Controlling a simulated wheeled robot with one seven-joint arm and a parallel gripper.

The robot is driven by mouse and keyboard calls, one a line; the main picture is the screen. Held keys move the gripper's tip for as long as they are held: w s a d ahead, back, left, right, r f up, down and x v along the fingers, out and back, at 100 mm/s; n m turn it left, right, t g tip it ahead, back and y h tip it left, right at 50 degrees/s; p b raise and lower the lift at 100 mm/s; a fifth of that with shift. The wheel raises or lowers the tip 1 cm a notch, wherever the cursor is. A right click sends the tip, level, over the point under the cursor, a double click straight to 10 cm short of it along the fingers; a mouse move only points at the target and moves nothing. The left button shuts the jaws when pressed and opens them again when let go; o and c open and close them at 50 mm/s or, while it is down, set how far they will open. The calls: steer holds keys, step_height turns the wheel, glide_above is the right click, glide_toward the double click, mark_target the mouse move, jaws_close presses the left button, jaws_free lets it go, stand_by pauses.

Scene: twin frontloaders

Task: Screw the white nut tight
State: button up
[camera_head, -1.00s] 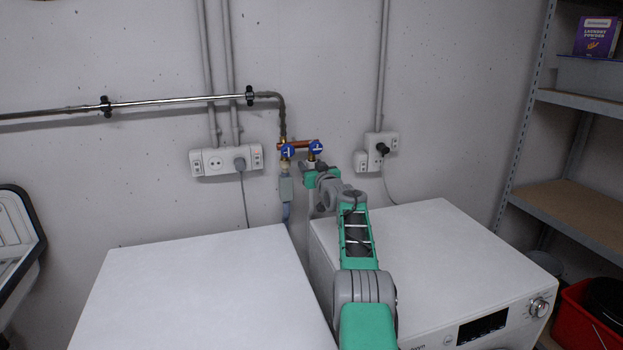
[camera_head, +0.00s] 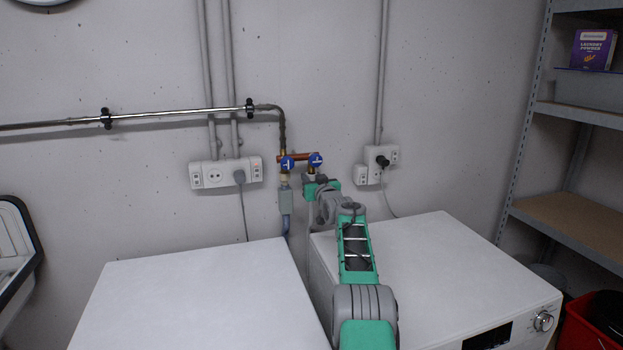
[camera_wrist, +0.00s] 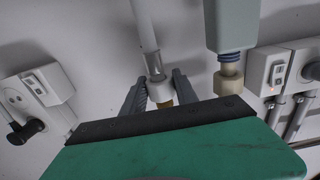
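The white nut (camera_wrist: 160,90) sits at the end of a pale hose (camera_wrist: 146,28) in the wrist view, with a brass-coloured part just below it there. My gripper (camera_wrist: 160,84) has one dark ribbed finger on each side of the nut, very close to it. Whether the fingers touch the nut is not clear. In the head view my gripper (camera_head: 313,182) is under the right blue-handled valve (camera_head: 315,160), above the gap between the two machines. The nut is hidden there.
A left blue-handled valve (camera_head: 287,164) with a grey box (camera_head: 285,202) and hose hangs close beside my gripper. Socket blocks (camera_head: 212,174) are on the wall to both sides.

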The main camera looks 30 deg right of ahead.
jaws_close()
steer(key=shift+w, duration=0.1)
steer(key=shift+r+p, duration=0.2)
steer(key=shift+p, duration=0.25)
